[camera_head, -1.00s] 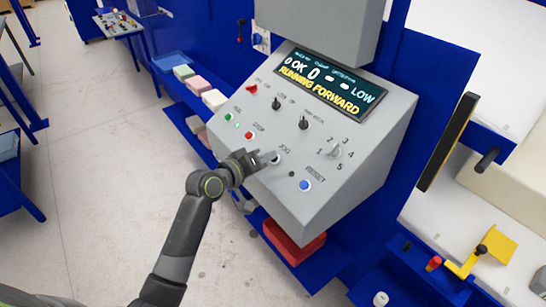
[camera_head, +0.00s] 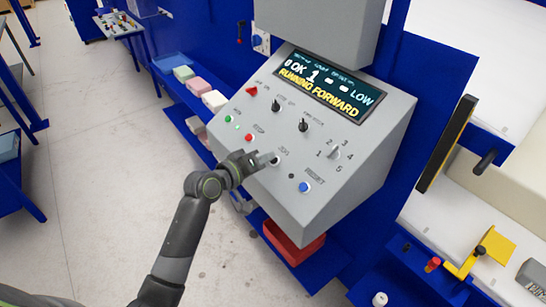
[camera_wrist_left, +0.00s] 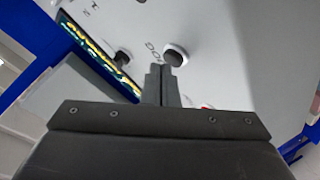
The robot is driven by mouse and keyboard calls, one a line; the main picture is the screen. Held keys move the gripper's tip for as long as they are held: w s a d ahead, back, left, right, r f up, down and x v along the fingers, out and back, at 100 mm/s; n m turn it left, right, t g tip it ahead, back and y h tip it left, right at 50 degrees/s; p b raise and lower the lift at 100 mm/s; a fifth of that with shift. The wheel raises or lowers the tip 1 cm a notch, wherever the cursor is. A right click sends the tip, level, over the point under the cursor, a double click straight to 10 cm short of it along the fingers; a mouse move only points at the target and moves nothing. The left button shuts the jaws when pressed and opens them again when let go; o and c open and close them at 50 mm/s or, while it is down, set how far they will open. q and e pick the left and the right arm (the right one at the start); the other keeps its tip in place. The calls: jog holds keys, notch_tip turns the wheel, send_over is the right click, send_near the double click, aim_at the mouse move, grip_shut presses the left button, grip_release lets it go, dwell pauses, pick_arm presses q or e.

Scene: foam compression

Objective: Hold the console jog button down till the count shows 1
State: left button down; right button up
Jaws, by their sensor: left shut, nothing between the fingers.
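The grey console (camera_head: 330,205) has a sloped face with a dark display (camera_head: 331,83). The display reads OK, a count of 1, LOW and, in yellow, RUNNING FORWARD. The jog button (camera_head: 276,160) sits under the JOG label, partly hidden by my fingertips. My left gripper (camera_head: 267,160) is shut and empty, its tips at the button. In the left wrist view the shut fingers (camera_wrist_left: 160,72) point at the pale jog button (camera_wrist_left: 175,52), close beside its edge. I cannot tell whether they touch it. My right gripper is not in view.
A red stop button (camera_head: 248,137), black knobs (camera_head: 303,126) and a blue reset button (camera_head: 305,187) are on the same face. Coloured blocks (camera_head: 198,88) lie on a blue shelf to the left. A red bin (camera_head: 293,246) is below the console.

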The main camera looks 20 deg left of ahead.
pick_arm(q)
jog(key=shift+s+a+r, duration=0.15)
jog(key=shift+r, duration=0.25)
jog(key=shift+r+p, duration=0.1)
jog(key=shift+p, duration=0.2)
jog(key=shift+s+a+r+p, duration=0.2)
jog(key=shift+r+p, duration=0.35)
jog(key=shift+p, duration=0.05)
jog(key=s+r+p, duration=0.1)
jog(key=a+r+p, duration=0.1)
jog(key=r+p, duration=0.1)
jog(key=shift+s+a, duration=0.15)
jog(key=shift+s, duration=0.2)
